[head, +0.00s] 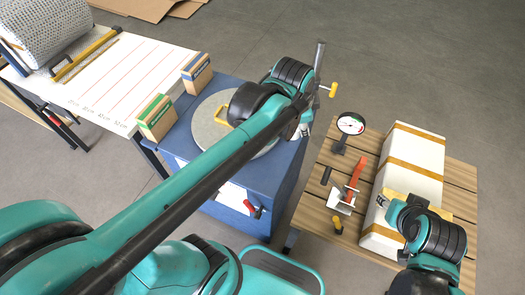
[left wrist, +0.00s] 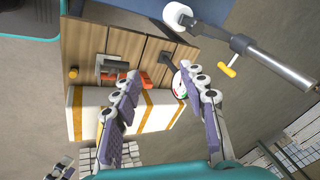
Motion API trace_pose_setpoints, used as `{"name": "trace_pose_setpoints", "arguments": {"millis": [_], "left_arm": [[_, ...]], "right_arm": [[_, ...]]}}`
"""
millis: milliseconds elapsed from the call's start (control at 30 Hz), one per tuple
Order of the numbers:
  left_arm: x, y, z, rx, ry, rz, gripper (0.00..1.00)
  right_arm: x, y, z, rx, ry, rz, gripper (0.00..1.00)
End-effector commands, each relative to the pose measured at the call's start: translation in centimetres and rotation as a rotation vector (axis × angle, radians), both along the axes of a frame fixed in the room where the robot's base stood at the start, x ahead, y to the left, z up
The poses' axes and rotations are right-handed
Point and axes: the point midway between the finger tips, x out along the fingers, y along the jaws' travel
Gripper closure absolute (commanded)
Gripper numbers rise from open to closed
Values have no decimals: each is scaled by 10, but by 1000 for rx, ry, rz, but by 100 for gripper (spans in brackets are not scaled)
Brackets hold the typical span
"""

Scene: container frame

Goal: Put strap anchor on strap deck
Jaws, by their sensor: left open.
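A metal bracket with a red-orange bar (head: 346,197) lies on a slatted wooden deck (head: 318,212). It also shows in the left wrist view (left wrist: 113,70). I cannot tell for certain which piece is the strap anchor. A long white box with orange straps (head: 413,148) lies along the deck. My left gripper (left wrist: 162,78) is open and empty, with the deck and box beyond its fingers; my arm largely hides it in the head view. My right gripper (head: 382,200) is beside the white box; its fingers are too small to read.
A round-faced gauge (head: 350,124) stands on the deck's far side. A grey post (head: 319,55) with a yellow handle (head: 333,90) rises by the blue cabinet (head: 228,225), which bears a round grey plate. Two small boxes stand left of it.

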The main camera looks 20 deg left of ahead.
Motion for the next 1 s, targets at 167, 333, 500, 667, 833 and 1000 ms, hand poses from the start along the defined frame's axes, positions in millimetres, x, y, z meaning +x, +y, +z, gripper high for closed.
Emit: {"name": "trace_pose_setpoints", "arguments": {"millis": [167, 333, 500, 667, 833, 1000], "left_arm": [[-68, 41, -12, -212, -79, 474, 58], [-104, 60, -30, -376, -133, 776, 58], [-117, 67, -39, -447, -154, 895, 58], [-117, 67, -39, -454, -156, 906, 58], [-117, 67, -39, -453, -155, 905, 58], [-117, 67, -39, -452, -155, 904, 58]], "right_arm": [[0, 0, 0, 0, 0, 0, 60], [0, 0, 0, 0, 0, 0, 60], [0, 0, 0, 0, 0, 0, 60], [0, 0, 0, 0, 0, 0, 60], [0, 0, 0, 0, 0, 0, 60], [0, 0, 0, 0, 0, 0, 60]]}}
